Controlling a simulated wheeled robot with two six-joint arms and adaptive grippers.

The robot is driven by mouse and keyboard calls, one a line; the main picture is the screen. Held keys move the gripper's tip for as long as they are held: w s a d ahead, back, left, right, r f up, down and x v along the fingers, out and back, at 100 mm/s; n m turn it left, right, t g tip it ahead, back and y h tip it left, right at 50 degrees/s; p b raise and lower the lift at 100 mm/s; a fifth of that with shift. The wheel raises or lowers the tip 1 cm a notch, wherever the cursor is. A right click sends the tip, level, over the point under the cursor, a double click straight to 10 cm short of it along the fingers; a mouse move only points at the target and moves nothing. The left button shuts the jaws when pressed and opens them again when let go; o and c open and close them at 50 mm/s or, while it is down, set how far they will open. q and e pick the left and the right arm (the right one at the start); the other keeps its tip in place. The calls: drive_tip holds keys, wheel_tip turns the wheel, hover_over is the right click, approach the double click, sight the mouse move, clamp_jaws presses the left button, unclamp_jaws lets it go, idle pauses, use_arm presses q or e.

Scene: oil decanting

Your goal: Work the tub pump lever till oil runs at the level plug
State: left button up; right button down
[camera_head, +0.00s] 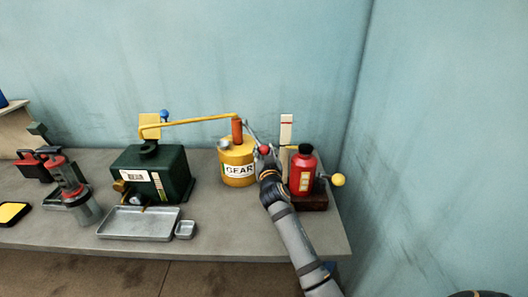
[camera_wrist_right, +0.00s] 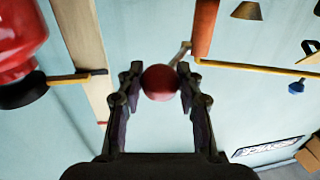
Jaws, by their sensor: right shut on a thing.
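The yellow tub (camera_head: 237,175), labelled GEAR, stands on the bench with an orange-red pump cylinder (camera_head: 237,131) on top. Its thin grey lever (camera_head: 248,128) slopes down to the right to a red ball knob (camera_head: 264,149). My right gripper (camera_head: 264,152) is shut on that knob; the right wrist view shows the knob (camera_wrist_right: 160,82) between the two fingers. A yellow pipe (camera_head: 190,122) runs from the pump to the top of the dark green gearbox (camera_head: 165,162). Brass fittings (camera_head: 119,186) show on its lower front; I cannot tell any oil flow there. My left gripper is out of view.
A metal tray (camera_head: 139,229) and a small dish (camera_head: 185,229) lie before the gearbox. A red bottle (camera_head: 303,172) stands close right of my right gripper, beside an upright pale strip (camera_head: 286,134). A red and grey tool (camera_head: 73,187) stands at left. The front-centre bench is clear.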

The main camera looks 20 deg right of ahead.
drive_tip(key=shift+g, duration=0.7)
drive_tip(key=shift+r+p, duration=2.5)
drive_tip(key=shift+p, duration=1.8)
drive_tip(key=r, duration=0.2)
drive_tip(key=w+r+p, duration=0.1)
drive_tip(key=r, duration=0.1)
drive_tip(key=r+p, duration=0.1)
drive_tip(key=r, duration=0.1)
drive_tip(key=shift+w, duration=0.4)
drive_tip(key=shift+w+r+p, duration=0.35)
drive_tip(key=shift+w+r, duration=0.1)
drive_tip(key=shift+r, duration=0.2)
drive_tip(key=c, duration=1.2)
unclamp_jaws()
drive_tip(key=o, duration=0.3)
drive_tip(key=shift+s, duration=0.2)
drive_tip(key=shift+o, duration=0.2)
drive_tip(key=shift+f, duration=0.1)
drive_tip(key=v, duration=1.2)
